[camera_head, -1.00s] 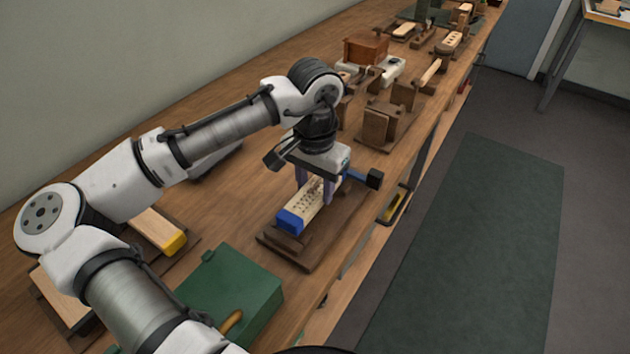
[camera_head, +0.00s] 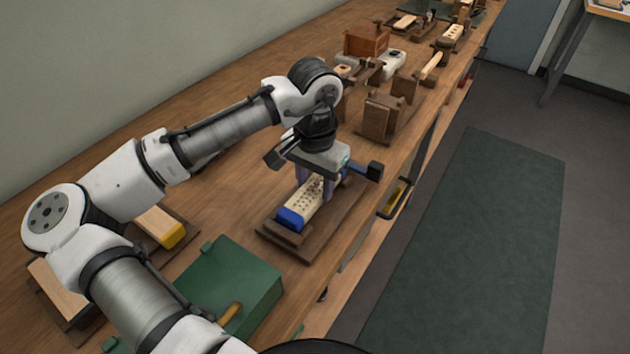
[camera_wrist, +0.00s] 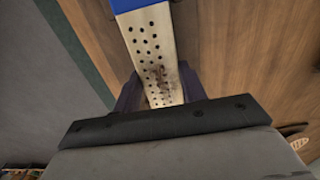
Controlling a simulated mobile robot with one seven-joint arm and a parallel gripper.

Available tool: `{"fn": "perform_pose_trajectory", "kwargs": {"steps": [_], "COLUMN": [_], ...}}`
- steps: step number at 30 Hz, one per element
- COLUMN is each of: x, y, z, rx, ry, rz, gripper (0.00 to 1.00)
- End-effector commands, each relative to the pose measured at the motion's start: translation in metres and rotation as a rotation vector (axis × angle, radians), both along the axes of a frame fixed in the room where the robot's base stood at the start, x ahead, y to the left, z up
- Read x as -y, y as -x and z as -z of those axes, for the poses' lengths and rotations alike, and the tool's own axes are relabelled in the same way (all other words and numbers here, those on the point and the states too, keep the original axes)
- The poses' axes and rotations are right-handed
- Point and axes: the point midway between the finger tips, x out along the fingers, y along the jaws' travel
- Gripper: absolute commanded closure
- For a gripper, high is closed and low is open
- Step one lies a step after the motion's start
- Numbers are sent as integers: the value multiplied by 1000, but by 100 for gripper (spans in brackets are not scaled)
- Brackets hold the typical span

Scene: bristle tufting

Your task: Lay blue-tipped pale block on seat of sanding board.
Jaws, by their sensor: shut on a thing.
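The blue-tipped pale block (camera_head: 308,203) has rows of dark holes and a blue near end. My gripper (camera_head: 316,187) is shut on its far part from above. In the wrist view, the block (camera_wrist: 148,45) runs between the fingers of my gripper (camera_wrist: 160,92), with a dark smudge on its face and its blue end at the top. The dark brown sanding board (camera_head: 285,246) lies under the block on the bench, with a raised bar at its near end. The block is in line with the board, at or just over its seat; contact cannot be told.
A green box (camera_head: 235,280) stands nearer on the bench (camera_head: 225,210). A yellow-tipped block (camera_head: 160,226) lies on another dark board at left. Dark wooden fixtures (camera_head: 383,115) and a reddish-brown box (camera_head: 366,41) stand farther along. The bench's front edge is close on the right.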

Motion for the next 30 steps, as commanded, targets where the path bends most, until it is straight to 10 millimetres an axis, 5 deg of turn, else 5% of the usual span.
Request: {"fn": "perform_pose_trajectory", "kwargs": {"steps": [16, 17, 18, 22, 28, 30], "x": [0, 0, 0, 0, 0, 0], "y": [0, 0, 0, 0, 0, 0], "z": [8, 8, 7, 7, 7, 8], "rx": [1, 1, 1, 0, 0, 0], "ry": [1, 1, 1, 0, 0, 0], "rz": [0, 0, 0, 0, 0, 0], "gripper": [85, 56, 51, 34, 33, 24]}}
